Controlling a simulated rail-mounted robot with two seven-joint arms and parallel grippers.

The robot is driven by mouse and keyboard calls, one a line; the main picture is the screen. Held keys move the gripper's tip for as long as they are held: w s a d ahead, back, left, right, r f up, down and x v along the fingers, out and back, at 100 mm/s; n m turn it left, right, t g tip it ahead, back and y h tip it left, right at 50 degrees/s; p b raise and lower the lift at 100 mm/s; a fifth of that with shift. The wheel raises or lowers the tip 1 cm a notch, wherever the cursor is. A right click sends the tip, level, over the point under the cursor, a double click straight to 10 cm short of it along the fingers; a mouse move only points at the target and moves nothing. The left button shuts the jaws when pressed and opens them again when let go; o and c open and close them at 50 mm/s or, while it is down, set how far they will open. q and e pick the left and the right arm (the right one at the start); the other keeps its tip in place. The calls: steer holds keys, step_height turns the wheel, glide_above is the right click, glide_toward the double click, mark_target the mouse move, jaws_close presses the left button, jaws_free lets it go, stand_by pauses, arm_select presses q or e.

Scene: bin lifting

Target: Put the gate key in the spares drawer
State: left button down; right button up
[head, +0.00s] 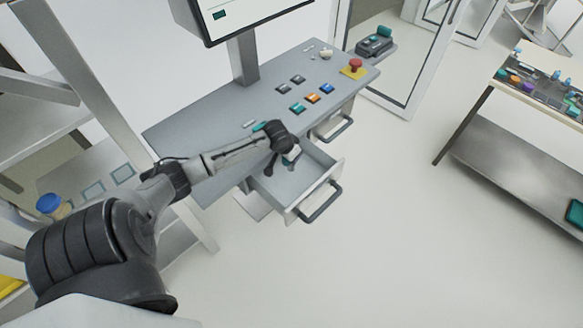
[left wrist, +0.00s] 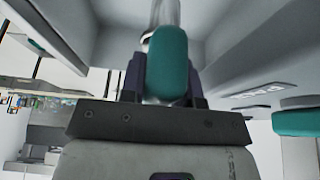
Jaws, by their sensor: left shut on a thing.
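My left gripper (head: 280,163) hangs over the open drawer (head: 314,192) of the grey console, pointing down into it. In the left wrist view its fingers (left wrist: 166,85) are shut on a key with a teal grip (left wrist: 167,62) and a metal shaft. The shaft points towards the drawer's inside; whether it touches the floor I cannot tell. In the head view a bit of teal at the fingers (head: 291,157) appears to be this key. The label on the drawer (left wrist: 257,92) is too blurred to read. My right gripper is not in view.
A second teal-gripped item (head: 259,127) lies on the console top (head: 205,133) behind my wrist. Another drawer (head: 332,125) with a dark handle is beside the open one. Coloured buttons and a red stop button (head: 355,65) are on the console. The floor in front is clear.

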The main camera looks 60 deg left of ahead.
arm_select(q)
steer(key=shift+f, duration=2.75)
steer(key=shift+f, duration=0.15)
steer(key=c, duration=0.8)
jaws_free()
steer(key=shift+c, duration=0.2)
steer(key=p+v, duration=0.1)
steer(key=v, duration=1.1)
